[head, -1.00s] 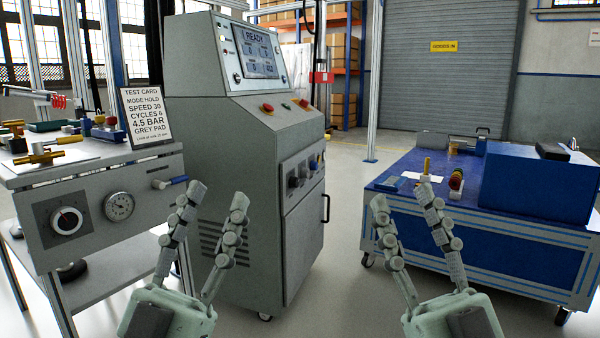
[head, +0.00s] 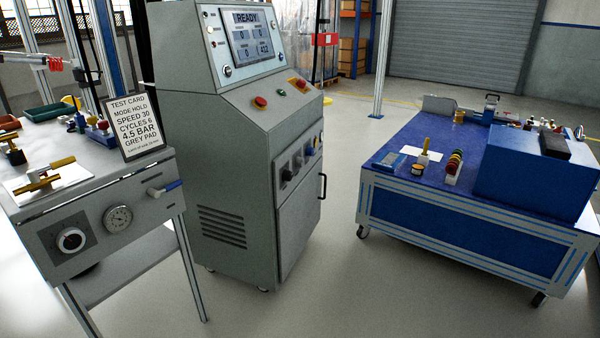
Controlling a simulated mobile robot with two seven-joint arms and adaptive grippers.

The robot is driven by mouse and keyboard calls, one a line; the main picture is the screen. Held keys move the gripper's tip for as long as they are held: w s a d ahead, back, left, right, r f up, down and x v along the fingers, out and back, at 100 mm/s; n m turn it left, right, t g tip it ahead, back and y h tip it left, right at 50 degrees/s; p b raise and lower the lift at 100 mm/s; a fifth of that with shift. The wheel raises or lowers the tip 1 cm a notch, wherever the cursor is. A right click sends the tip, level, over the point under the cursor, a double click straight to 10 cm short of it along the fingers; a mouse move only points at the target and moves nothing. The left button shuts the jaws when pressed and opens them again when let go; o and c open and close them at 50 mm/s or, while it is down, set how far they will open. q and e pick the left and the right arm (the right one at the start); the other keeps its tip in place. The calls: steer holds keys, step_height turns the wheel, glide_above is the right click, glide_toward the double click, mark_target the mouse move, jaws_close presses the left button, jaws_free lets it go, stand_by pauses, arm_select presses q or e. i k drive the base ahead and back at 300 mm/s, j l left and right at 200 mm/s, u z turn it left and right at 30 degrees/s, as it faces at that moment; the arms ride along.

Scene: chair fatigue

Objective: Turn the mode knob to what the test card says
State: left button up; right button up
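The test card (head: 134,124) stands tilted back on the left bench and reads MODE HOLD, SPEED 30, CYCLES 6, 4.5 BAR, GREY PAD. The grey control cabinet (head: 225,165) stands right of it. Its screen (head: 252,40) reads READY above several value boxes too small to read surely. Dark knobs (head: 297,163) sit in a row on the cabinet's right-hand face; their labels and pointer positions cannot be read, and which one is the mode knob cannot be told. Neither of my grippers is in view now.
A blue cart (head: 400,205) with several small items and a blue box stands at right. The floor (head: 330,270) between cabinet and cart is clear.

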mark_target(287, 174)
steer(key=i+l, duration=0.4)
steer(key=i+l+u, duration=0.15)
steer(key=i+l, duration=0.2)
steer(key=l, duration=0.25)
